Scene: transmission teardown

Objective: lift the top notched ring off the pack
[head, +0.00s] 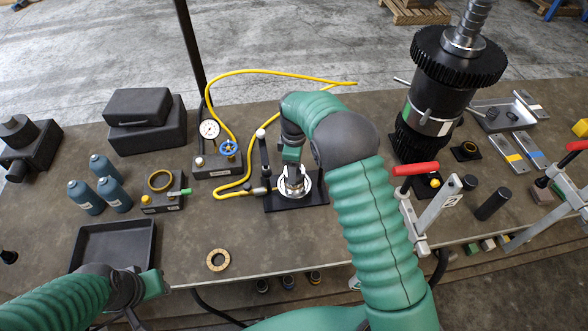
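The pack (296,191) is a silvery round stack on a black base plate (316,193) near the middle of the table. My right arm reaches over it, and my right gripper (293,177) points down at its top. The fingertips are small and dark against the metal, so I cannot tell whether they grip the top notched ring. That ring cannot be picked out separately. A tan ring (218,260) lies flat near the table's front edge, apart from both grippers. My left gripper (150,287) is low at the left front, beside a black tray; its fingers are not clear.
A yellow hose (238,118) curves left of and behind the pack. A gauge stand (210,130) and blue bottles (104,166) stand left. A black tray (148,232) sits at front left. The tall geared shaft assembly (440,95) and red-handled clamps (416,169) stand right.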

